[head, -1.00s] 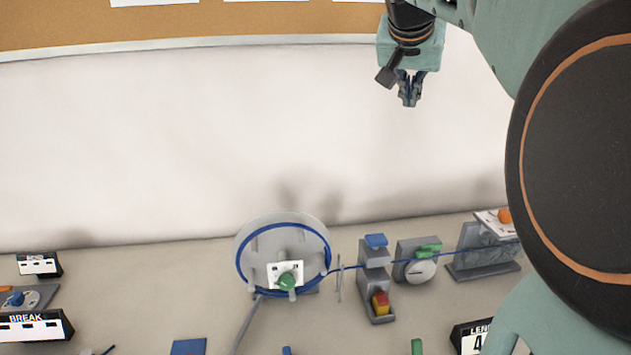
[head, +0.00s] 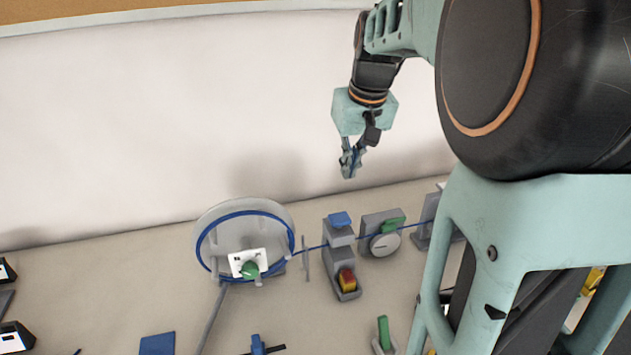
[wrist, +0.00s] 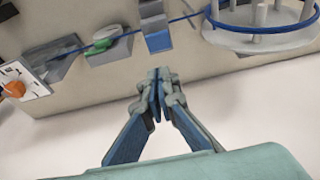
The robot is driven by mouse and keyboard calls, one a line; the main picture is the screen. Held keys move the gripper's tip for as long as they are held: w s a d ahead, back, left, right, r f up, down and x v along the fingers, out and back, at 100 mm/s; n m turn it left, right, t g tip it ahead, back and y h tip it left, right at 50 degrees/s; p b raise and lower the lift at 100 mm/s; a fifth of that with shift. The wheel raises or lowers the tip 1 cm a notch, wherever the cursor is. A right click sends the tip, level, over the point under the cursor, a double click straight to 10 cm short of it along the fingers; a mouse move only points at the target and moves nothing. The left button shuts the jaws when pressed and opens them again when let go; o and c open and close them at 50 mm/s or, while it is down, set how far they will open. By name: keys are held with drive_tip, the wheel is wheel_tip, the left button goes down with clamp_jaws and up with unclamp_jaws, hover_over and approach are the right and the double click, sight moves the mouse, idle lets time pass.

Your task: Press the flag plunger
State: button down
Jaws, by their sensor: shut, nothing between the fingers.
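I cannot tell for certain which part is the flag plunger. A grey stand (head: 342,258) has a blue flat top (head: 340,219) and a red and yellow block (head: 347,279) at its foot. To its right stands a grey device with a round dial (head: 384,245) and a green piece (head: 392,226). My gripper (head: 349,167) is shut and empty, in the air above the blue top and apart from it. In the wrist view the closed fingertips (wrist: 158,84) point toward the blue-topped stand (wrist: 157,38); the green piece (wrist: 115,47) is to its left.
A grey reel (head: 213,215) with blue line stands left of the stand, with a white plate and green knob (head: 250,268). The blue line runs past the stand and dial. An orange knob (wrist: 14,88) shows in the wrist view. A blue square (head: 157,344) lies in front.

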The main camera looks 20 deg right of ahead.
drive_tip(key=p, duration=0.1)
approach(339, 217)
drive_tip(key=x, duration=0.5)
drive_tip(key=shift+w+f, duration=0.1)
drive_tip(key=shift+w, duration=0.15)
drive_tip(key=shift+f, duration=0.65)
